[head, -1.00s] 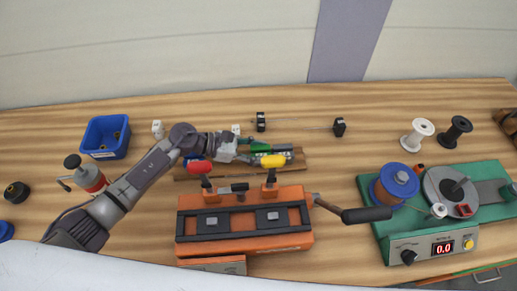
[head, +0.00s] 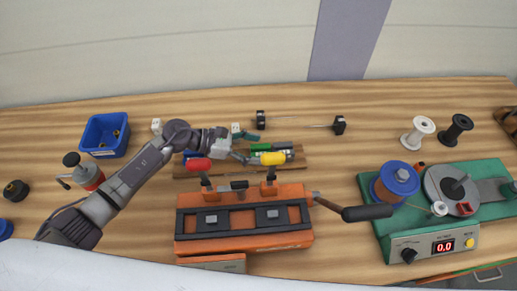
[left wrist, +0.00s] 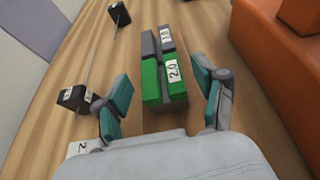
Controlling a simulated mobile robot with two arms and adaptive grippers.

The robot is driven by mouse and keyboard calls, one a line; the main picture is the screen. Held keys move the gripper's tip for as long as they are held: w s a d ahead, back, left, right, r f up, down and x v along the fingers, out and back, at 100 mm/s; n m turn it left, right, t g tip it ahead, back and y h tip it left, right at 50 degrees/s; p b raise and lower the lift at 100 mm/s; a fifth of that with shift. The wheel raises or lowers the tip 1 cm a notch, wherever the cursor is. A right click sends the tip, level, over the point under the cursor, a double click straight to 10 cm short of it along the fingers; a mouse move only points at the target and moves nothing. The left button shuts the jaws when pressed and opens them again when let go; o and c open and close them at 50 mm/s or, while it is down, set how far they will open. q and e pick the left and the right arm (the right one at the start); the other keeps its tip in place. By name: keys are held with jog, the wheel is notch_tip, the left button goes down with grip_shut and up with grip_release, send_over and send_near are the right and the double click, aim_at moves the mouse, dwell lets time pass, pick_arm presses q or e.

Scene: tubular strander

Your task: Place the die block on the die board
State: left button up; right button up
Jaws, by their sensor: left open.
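A green die block (head: 262,147) labelled "2.0" sits on the wooden die board (head: 200,171), at its right part, beside grey blocks (head: 288,146). In the left wrist view the green block (left wrist: 165,83) lies between the teal fingers, with a grey block (left wrist: 150,42) beyond it. My left gripper (head: 246,145) is open just left of the green block, a finger on either side with gaps showing. It also shows in the left wrist view (left wrist: 163,88). My right gripper is out of view.
A blue bin (head: 105,135) is left; a green winder (head: 440,205) is right.

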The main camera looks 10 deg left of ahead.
pick_arm(q)
jog(key=b+v, duration=0.1)
jog(key=v, duration=0.4)
jog(key=shift+a+b, duration=0.3)
jog(key=shift+b, duration=0.05)
jog(key=shift+s+a+r, duration=0.15)
jog(key=shift+a+r, duration=0.05)
